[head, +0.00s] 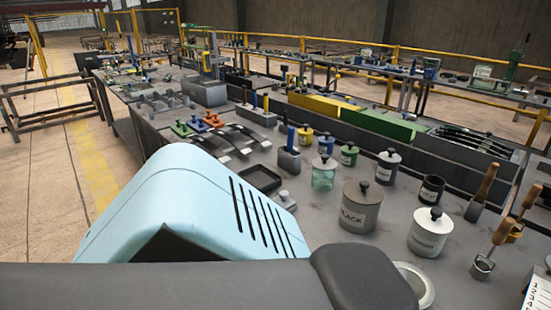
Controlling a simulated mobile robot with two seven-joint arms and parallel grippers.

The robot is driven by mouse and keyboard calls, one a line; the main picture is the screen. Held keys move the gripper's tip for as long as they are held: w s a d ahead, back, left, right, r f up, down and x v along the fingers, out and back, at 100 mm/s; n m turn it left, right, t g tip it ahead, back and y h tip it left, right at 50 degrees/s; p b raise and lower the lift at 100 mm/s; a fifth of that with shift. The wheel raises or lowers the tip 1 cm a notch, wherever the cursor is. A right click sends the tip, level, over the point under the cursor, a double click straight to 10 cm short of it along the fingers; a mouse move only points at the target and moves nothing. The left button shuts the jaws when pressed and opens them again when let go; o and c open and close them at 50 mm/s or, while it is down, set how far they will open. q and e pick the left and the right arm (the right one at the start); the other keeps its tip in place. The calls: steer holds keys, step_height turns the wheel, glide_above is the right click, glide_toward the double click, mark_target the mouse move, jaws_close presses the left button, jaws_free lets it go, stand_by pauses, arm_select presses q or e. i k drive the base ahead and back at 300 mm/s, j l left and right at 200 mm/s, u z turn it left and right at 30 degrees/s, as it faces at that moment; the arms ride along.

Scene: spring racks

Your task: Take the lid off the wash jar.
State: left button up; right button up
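Several lidded jars stand on the grey workbench, and I cannot tell for sure which one is the wash jar. A large grey jar (360,213) reads "BLACK" and has a grey lid with a dark knob. A white jar (430,237) has a lid with a black knob; its label is too small to read. All three stand upright with their lids on. Neither of my grippers is in view; my own light blue and dark grey parts fill the lower left and hide the near bench.
Smaller jars in yellow (306,136), green (349,153) and grey (388,166) stand behind. A black cup (432,188) and a wooden-handled tool (482,192) are at the right. A black tray (260,179) lies left of the glass jar. A white ring-shaped dish (418,283) is near the front.

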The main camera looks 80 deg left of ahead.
mark_target(323, 163)
steer(key=u, duration=2.95)
